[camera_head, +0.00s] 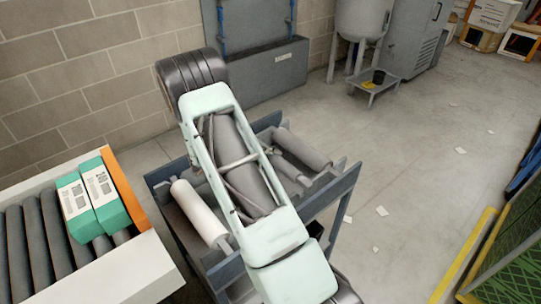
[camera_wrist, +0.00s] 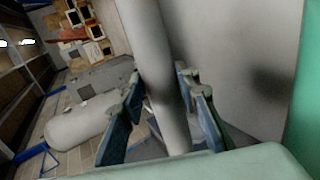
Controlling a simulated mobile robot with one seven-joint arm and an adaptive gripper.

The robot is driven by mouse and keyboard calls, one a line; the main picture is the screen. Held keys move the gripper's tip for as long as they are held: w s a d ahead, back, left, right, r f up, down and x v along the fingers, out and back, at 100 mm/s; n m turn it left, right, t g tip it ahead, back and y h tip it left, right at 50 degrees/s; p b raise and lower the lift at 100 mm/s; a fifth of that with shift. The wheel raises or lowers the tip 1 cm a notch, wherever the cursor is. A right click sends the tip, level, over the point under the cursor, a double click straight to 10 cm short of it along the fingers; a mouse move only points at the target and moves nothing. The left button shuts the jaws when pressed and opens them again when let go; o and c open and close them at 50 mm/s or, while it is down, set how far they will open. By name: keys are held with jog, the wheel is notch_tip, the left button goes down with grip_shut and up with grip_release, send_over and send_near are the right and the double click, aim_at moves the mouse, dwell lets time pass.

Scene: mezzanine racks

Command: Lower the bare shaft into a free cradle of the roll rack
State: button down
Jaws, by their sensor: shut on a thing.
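The bare shaft (camera_wrist: 150,30) is a plain grey bar in the wrist view, running from the top edge down between the blue fingers of my gripper (camera_wrist: 162,82). My gripper is shut on it. In the head view my arm covers the gripper, and I cannot make out the shaft there. The roll rack (camera_head: 345,195) is a dark blue-grey frame under my arm. A white roll (camera_head: 200,213) lies in its left part and a grey roll (camera_head: 303,150) in its right part. The middle of the rack is hidden by my arm, so its cradles there cannot be seen.
A roller conveyor (camera_head: 135,260) with teal boxes (camera_head: 100,195) stands close on the left. A grey cabinet (camera_head: 268,72) and a brick wall are behind the rack. A tank (camera_head: 362,18) stands farther back. The floor to the right is mostly clear.

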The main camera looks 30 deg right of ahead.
jog(key=shift+f+b, duration=2.25)
jog(key=shift+b, duration=0.05)
jog(key=shift+f+b, duration=0.25)
jog(key=shift+b, duration=0.1)
jog(key=shift+s+a+f+b, duration=0.1)
jog(key=shift+s+f+b, duration=0.1)
jog(key=shift+f+b, duration=0.3)
jog(key=c, duration=1.5)
grip_release()
jog(key=shift+o, duration=0.6)
jog(key=shift+s+f, duration=0.1)
jog(key=shift+a, duration=0.1)
jog(key=v, duration=1.2)
jog(key=shift+r, duration=0.4)
